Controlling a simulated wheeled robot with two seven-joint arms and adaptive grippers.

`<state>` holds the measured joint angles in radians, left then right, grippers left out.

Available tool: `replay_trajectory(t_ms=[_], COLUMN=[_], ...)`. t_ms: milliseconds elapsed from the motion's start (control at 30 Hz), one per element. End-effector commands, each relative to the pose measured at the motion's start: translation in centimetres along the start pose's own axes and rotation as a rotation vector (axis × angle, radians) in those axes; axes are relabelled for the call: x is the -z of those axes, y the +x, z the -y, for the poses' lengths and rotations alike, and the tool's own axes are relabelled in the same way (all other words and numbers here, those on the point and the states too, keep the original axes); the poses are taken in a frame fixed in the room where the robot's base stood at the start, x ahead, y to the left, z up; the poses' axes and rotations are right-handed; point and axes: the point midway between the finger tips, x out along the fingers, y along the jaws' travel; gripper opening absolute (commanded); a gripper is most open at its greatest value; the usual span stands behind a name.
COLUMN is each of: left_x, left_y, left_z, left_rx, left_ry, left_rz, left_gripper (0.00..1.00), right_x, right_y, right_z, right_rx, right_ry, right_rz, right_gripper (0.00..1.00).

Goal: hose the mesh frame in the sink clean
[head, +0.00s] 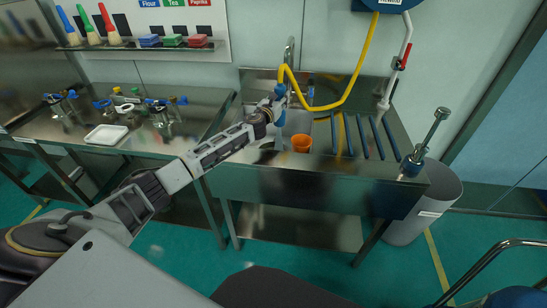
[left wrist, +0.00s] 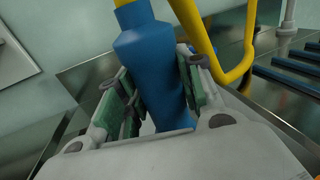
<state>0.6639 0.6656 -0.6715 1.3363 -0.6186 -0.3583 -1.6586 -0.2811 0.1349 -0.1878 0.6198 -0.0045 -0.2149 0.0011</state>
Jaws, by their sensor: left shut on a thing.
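My left gripper (head: 277,106) is over the left part of the steel sink (head: 300,180). It is shut on the blue hose nozzle (head: 280,91). In the left wrist view, the blue nozzle (left wrist: 150,60) sits between the green-padded fingers of the left gripper (left wrist: 155,95). The yellow hose (head: 362,70) runs from the nozzle, dips, and rises to the blue reel (head: 385,5) on the wall. The mesh frame cannot be made out; my gripper and the sink's front wall hide part of the basin. My right gripper is not in view.
An orange cup (head: 301,143) is at the sink. Several dark blue bars lie on the ribbed drainboard at right. A metal rod fitting (head: 432,135) stands at its right corner, with a grey bin (head: 425,205) beside it. A side table (head: 90,140) holds valves and a white tray (head: 106,134).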

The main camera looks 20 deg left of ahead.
Motion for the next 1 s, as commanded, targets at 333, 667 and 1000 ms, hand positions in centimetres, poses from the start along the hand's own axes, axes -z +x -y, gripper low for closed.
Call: replay_trajectory(t_ms=[333,667,1000], left_x=[-0.1,-0.1,-0.1], left_y=[-0.2,-0.5,-0.7], left_z=[-1.7,-3.3,-4.8], left_rx=[-0.001,-0.001,0.0], left_ry=[0.001,0.0,-0.001], left_rz=[0.001,0.001,0.001], left_gripper=[0.13,0.13,0.13], right_x=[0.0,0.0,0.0], right_y=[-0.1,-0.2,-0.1], right_z=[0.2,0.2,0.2], right_rx=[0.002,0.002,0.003], right_ry=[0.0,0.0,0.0], right_rz=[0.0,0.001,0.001], right_gripper=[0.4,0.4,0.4])
